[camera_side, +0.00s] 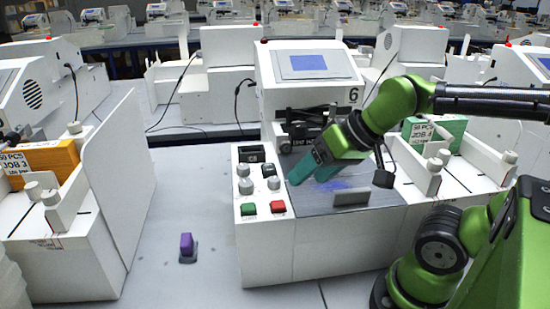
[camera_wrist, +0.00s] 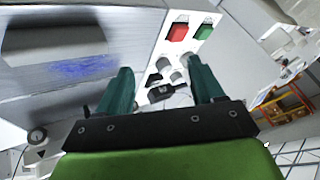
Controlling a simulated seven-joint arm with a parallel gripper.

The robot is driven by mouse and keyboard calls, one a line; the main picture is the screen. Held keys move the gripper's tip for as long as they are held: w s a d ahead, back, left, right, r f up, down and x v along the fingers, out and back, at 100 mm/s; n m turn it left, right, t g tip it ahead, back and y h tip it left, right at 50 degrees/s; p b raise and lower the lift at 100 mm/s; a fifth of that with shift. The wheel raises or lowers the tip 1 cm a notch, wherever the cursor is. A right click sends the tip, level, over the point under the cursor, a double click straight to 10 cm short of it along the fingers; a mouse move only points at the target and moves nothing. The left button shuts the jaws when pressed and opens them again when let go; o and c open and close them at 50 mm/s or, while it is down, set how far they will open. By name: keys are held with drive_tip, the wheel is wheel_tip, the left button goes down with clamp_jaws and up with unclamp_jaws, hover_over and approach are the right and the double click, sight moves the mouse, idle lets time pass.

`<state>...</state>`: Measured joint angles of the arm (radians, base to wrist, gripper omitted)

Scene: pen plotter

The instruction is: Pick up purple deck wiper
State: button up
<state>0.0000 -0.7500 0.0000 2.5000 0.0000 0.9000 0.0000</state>
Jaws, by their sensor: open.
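The purple deck wiper (camera_side: 186,245) stands upright on the grey table, to the left of the white plotter, with a dark base under its purple block. I cannot make it out in the wrist view. My gripper (camera_side: 312,170) is above the plotter's grey deck, to the right of the wiper and well apart from it. In the wrist view my gripper (camera_wrist: 160,82) has its two teal fingers spread, with nothing between them.
The plotter (camera_side: 280,255) has a control panel with a green button (camera_side: 248,209), a red button (camera_side: 278,207) and knobs. A grey plate (camera_side: 351,198) stands on its deck (camera_side: 390,196). A white panel (camera_side: 120,180) rises left of the wiper. Table around the wiper is clear.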

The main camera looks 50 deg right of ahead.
drive_tip(key=shift+o, duration=1.2)
